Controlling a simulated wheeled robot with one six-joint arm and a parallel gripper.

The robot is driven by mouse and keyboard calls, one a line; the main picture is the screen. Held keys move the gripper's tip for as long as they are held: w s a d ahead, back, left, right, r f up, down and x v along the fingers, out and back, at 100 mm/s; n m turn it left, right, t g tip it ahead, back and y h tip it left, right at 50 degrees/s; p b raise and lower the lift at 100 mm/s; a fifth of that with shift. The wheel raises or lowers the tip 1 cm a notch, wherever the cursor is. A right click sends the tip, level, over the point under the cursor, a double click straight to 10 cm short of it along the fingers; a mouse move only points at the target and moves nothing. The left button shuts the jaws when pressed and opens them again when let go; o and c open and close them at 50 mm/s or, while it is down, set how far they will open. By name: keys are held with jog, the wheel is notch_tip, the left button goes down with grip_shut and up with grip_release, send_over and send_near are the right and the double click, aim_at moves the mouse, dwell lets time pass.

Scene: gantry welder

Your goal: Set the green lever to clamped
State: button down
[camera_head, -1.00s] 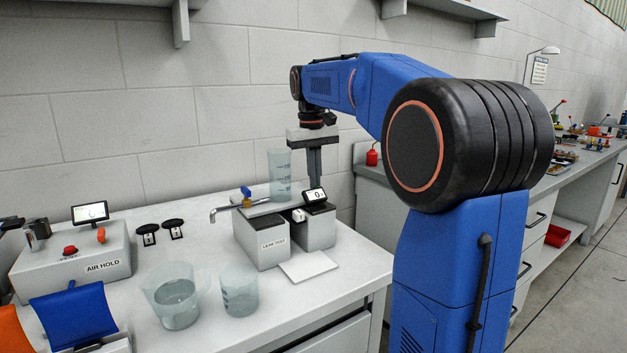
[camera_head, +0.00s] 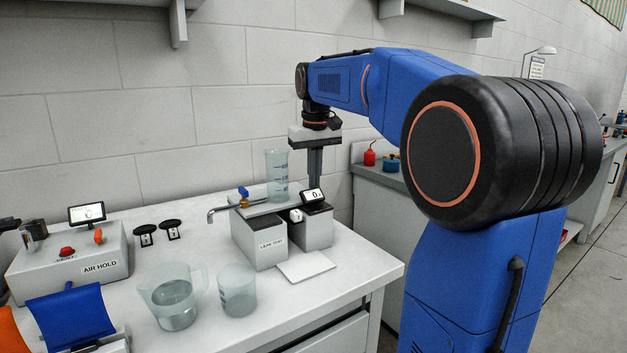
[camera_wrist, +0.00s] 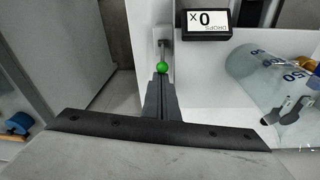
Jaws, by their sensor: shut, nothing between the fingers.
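The green lever (camera_wrist: 162,68) shows in the wrist view as a green ball knob on a thin grey stem, beside the leak test stand. My gripper (camera_wrist: 161,82) is shut, with its fingertips right at the green knob; I cannot tell whether they touch it. In the head view my gripper (camera_head: 315,165) points down behind the right side of the leak test stand (camera_head: 270,248), and the green lever is hidden there.
A clear graduated cylinder (camera_head: 277,172) stands on the stand near a small display (camera_head: 312,196) reading 0. A pitcher (camera_head: 172,300) and a beaker (camera_head: 237,290) stand in front. The air hold box (camera_head: 70,262) is at left. A wall runs behind.

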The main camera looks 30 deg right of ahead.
jog(key=s+t, duration=0.2)
jog(key=shift+s+r+t, duration=0.1)
jog(key=shift+r+t, duration=0.3)
jog(key=s+t, duration=0.3)
jog(key=shift+d+r+t, duration=0.1)
jog(key=shift+t, duration=0.3)
jog(key=shift+w, duration=0.2)
jog(key=shift+r, duration=0.8)
